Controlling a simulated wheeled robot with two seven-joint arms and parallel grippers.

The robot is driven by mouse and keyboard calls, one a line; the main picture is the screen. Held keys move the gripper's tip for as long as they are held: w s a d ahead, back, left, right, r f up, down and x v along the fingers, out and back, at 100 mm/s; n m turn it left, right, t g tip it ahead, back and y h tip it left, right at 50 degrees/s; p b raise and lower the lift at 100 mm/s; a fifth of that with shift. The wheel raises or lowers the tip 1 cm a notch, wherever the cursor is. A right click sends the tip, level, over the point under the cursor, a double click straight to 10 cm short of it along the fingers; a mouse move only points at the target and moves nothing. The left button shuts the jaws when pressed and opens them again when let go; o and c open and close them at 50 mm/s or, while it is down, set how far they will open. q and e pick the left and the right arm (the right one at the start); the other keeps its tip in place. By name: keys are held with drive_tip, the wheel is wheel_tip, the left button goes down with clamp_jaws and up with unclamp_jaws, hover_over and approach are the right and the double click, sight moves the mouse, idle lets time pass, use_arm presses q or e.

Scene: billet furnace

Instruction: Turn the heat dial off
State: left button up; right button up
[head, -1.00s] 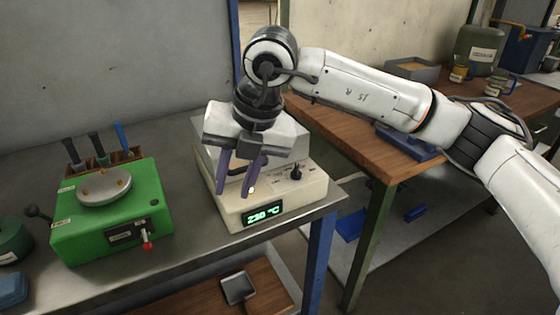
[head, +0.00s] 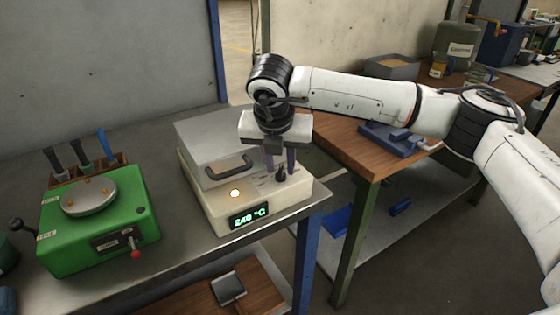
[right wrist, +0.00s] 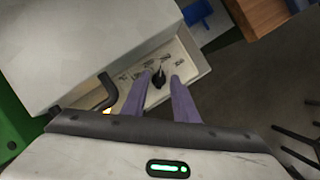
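The cream furnace (head: 213,207) stands on the metal bench, with its grey lid (head: 207,143) down and a black handle on it. Its green display reads 240 °C, and a round lamp (head: 235,193) glows on its front. The black heat dial (head: 281,174) sits on the right of the top panel; it also shows in the right wrist view (right wrist: 159,78). My right gripper (head: 280,170) is above the dial, pointing down, with its purple fingers open either side of it. In the right wrist view the dial stands between the fingertips (right wrist: 159,80); contact cannot be told. My left gripper is not in view.
A green device (head: 100,232) with a round metal plate and a red-tipped lever stands left of the furnace. A tool rack (head: 88,170) is behind it. A wooden table (head: 345,150) holding a blue tool is at right, past a gap.

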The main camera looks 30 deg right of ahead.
drive_tip(key=shift+w+f, duration=0.1)
drive_tip(key=shift+f, duration=0.15)
drive_tip(key=shift+c, duration=0.3)
clamp_jaws()
